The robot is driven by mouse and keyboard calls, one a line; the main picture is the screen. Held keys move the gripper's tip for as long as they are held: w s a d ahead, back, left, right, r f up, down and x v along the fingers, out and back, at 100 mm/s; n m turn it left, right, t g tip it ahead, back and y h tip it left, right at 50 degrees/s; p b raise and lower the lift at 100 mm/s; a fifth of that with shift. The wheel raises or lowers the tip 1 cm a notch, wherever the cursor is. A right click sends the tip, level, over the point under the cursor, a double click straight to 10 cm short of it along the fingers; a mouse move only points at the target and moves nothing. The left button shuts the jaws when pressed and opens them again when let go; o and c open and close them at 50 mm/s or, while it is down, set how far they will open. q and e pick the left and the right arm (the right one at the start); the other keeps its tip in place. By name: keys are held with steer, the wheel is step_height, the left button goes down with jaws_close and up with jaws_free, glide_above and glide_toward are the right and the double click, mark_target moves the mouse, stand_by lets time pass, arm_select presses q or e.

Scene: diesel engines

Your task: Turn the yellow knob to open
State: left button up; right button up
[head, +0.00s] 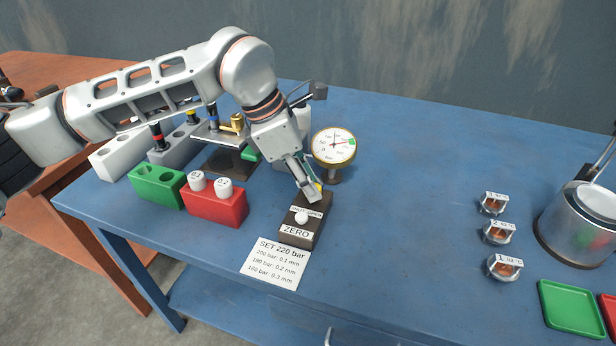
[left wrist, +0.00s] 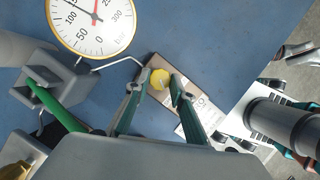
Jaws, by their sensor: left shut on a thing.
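The yellow knob (left wrist: 160,79) sits on the brown block (left wrist: 185,82), seen from above in the left wrist view. In the head view only a sliver of the knob (head: 319,187) shows beside the fingers. My left gripper (head: 311,191) reaches down onto the far end of the block (head: 306,232). Its two fingers (left wrist: 157,83) stand on either side of the knob and are shut on it. The block carries small SHUT and OPEN labels, a white round knob (head: 301,217) and a ZERO label (head: 296,231). The labels by the yellow knob are partly covered.
A pressure gauge (head: 334,146) stands right behind the block. A red block (head: 216,206) with white caps and a green block (head: 157,187) stand to the left. A SET 220 bar card (head: 275,262) lies in front. Several metal fittings (head: 497,232) sit right; the blue tabletop (head: 405,200) between is clear.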

arm_select(q)
steer(key=shift+s+r+n+t+p, duration=0.15)
steer(key=shift+r+n+t+p, duration=0.35)
steer(key=shift+n+p, duration=0.55)
steer(key=n+p, duration=0.2)
steer(key=p, duration=0.1)
steer(key=shift+s+d+n+t+y, duration=0.1)
steer(key=shift+n+t+y, duration=0.15)
steer(key=shift+t+y, duration=0.15)
steer(key=n+p, duration=0.2)
steer(key=shift+d+f+n+t+y, duration=0.1)
steer(key=shift+f+n+t+y, duration=0.2)
steer(key=shift+n+t, duration=0.1)
steer(key=n+y+p, duration=0.1)
steer(key=n, duration=0.3)
steer(key=shift+s+d+f+t, duration=0.1)
steer(key=shift+f+t, duration=0.05)
steer(key=shift+t, duration=0.25)
steer(key=shift+n+y, duration=0.8)
steer(key=shift+n, duration=0.9)
arm_select(e)
steer(key=shift+m, duration=0.3)
steer(key=shift+s+a+r, duration=0.1)
steer(key=shift+a+r, duration=0.05)
steer(key=shift+r, duration=0.7)
steer(key=shift+s+a+r, duration=0.1)
steer(key=shift+r, duration=0.8)
steer(key=shift+s+a+r, duration=0.1)
steer(key=shift+a+r, duration=0.05)
steer(key=shift+r, duration=0.7)
